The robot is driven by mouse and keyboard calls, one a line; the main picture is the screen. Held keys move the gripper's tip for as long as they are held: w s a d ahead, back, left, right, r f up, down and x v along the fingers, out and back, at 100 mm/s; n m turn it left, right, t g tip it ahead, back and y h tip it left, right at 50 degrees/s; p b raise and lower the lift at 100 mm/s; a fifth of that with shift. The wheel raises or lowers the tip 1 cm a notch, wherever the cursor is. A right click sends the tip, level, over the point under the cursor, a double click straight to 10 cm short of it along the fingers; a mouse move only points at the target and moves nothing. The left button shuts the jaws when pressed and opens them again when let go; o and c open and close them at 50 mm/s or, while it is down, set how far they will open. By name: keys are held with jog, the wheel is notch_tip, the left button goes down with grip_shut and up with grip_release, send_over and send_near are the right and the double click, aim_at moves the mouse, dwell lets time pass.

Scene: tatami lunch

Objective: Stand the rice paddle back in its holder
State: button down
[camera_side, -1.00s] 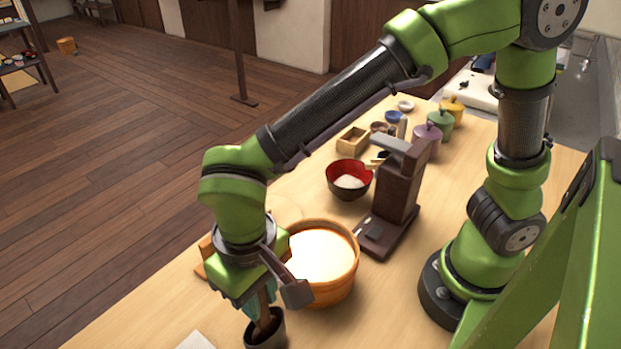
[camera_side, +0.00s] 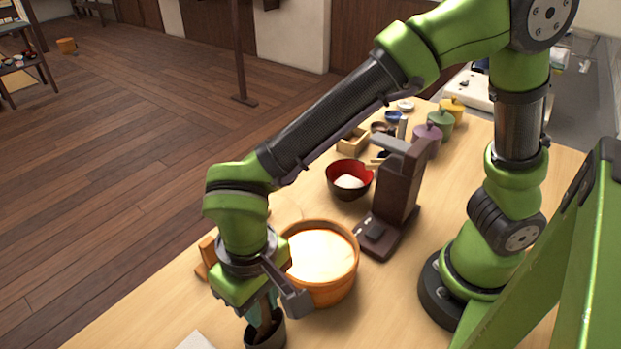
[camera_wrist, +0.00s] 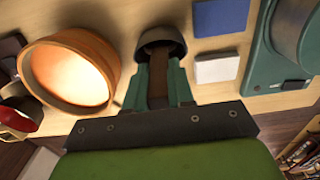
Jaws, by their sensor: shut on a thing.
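The rice paddle (camera_wrist: 158,74) is a brown strip between my fingers in the wrist view, with its far end inside the mouth of the holder. The holder (camera_side: 266,336) is a dark round cup near the front edge of the side view; it also shows in the wrist view (camera_wrist: 160,36). My gripper (camera_side: 265,318) is shut on the paddle just above the cup. In the wrist view my teal fingertips (camera_wrist: 158,80) lie on either side of the paddle, close to the cup's rim. How deep the paddle sits is hidden.
A wooden rice tub (camera_side: 335,290) stands right beside my gripper. Behind it are a dark stand (camera_side: 396,195) and a red-lined bowl (camera_side: 348,178). White (camera_wrist: 219,68) and blue (camera_wrist: 220,17) flat items lie beside the holder in the wrist view.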

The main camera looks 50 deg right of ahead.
jog(key=shift+f, duration=0.1)
jog(key=shift+c, duration=1.7)
grip_release()
jog(key=shift+r, duration=3.55)
